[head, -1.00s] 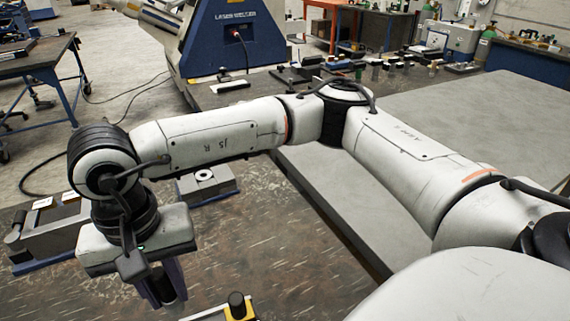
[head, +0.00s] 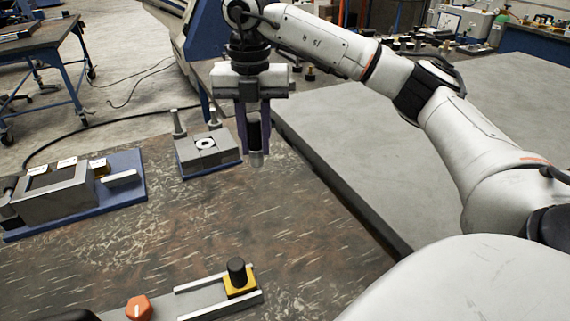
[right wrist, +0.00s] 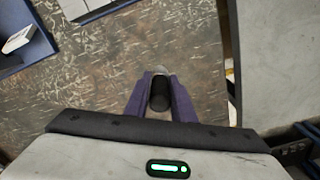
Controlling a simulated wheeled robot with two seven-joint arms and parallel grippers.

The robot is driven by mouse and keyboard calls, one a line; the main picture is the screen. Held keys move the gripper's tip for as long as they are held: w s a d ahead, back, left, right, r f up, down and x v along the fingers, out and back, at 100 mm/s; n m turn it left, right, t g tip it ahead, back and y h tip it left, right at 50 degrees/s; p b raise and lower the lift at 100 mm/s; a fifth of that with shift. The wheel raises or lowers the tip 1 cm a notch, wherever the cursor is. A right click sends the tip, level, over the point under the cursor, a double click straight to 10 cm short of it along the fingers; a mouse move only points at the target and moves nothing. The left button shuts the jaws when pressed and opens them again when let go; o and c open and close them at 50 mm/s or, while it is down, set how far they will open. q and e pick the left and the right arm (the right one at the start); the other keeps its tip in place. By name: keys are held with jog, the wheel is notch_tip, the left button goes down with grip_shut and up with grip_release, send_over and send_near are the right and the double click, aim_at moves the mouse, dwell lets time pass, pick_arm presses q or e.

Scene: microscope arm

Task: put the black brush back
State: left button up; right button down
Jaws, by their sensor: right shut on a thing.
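The black brush (head: 254,133) is a dark cylinder with a greyish lower end. My right gripper (head: 255,149) is shut on it and holds it upright between purple fingers, above the brown worktable (head: 190,225). In the right wrist view the brush (right wrist: 160,94) shows end-on between the fingers. A grey block with a white ring (head: 206,144) on a blue base stands just left of the brush in the head view, with two posts at its back. I cannot tell which spot belongs to the brush. My left gripper is not in view.
A grey fixture on a blue plate (head: 128,200) stands at the left. At the front is a rail with a yellow block and black knob (head: 238,277), near an orange hexagonal knob (head: 138,308). The table's middle is clear. A grey slab (head: 370,150) lies to the right.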

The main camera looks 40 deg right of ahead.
jog(key=s+d+m+b, duration=0.1)
jog(key=d+m, duration=0.6)
jog(key=m, duration=0.2)
jog(key=shift+m, duration=0.6)
notch_tip(320, 180, down, 10)
jog(key=shift+s+r+b, duration=0.1)
jog(key=shift+b, duration=0.45)
jog(key=c, duration=1.9)
grip_release()
jog(key=shift+f, duration=0.2)
jog(key=o, duration=0.4)
jog(key=shift+r, duration=0.15)
